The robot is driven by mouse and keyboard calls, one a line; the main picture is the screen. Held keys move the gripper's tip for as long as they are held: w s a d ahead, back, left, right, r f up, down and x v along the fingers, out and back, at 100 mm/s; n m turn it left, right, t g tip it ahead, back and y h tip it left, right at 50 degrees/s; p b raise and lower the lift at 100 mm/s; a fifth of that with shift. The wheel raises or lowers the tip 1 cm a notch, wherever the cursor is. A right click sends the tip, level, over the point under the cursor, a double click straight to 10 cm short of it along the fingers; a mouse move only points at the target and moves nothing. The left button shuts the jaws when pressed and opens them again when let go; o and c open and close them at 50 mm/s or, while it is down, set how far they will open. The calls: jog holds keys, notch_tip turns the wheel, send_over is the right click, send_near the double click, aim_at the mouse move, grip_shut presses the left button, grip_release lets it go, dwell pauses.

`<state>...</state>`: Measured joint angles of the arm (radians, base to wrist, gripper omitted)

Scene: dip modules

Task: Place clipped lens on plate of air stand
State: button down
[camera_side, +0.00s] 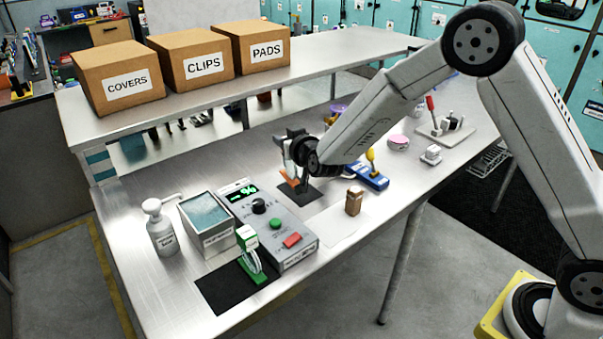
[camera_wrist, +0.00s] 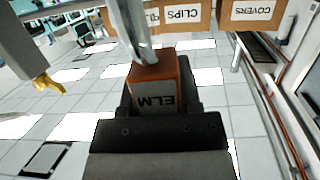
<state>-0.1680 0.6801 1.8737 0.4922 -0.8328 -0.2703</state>
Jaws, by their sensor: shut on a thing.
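My gripper (camera_wrist: 158,112) is shut on an orange-brown block with a grey face (camera_wrist: 163,98) whose letters ELM appear upside down, perhaps the clip of the clipped lens. I cannot make out a lens in it. In the side view my gripper (camera_side: 291,160) is above a black plate (camera_side: 309,195), with an orange-brown piece (camera_side: 289,181) low beside it. The gap to the plate is unclear. In the wrist view a grey part with a gold tip (camera_wrist: 47,83) at the left may belong to the air stand; I cannot tell for sure.
A control box (camera_side: 277,226), a tray of blue liquid (camera_side: 207,222) and a pump bottle (camera_side: 162,236) stand at the left. A brown block (camera_side: 354,201) and a blue device (camera_side: 371,180) stand right of my gripper.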

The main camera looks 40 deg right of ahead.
jog(key=s+r, duration=0.6)
jog(key=s, duration=0.5)
jog(key=shift+s+d+r, duration=0.15)
jog(key=shift+d+r, duration=0.15)
jog(key=shift+r, duration=0.05)
jog(key=shift+d, duration=0.2)
jog(key=shift+s+d+r+n+y, duration=0.1)
jog(key=shift+s+d+n+y, duration=0.3)
jog(key=shift+d+n+y, duration=0.25)
jog(key=shift+s+d+r+n+y, duration=0.1)
jog(key=shift+s+d+n+y, duration=0.45)
jog(key=shift+y, duration=0.3)
jog(key=shift+w, duration=0.15)
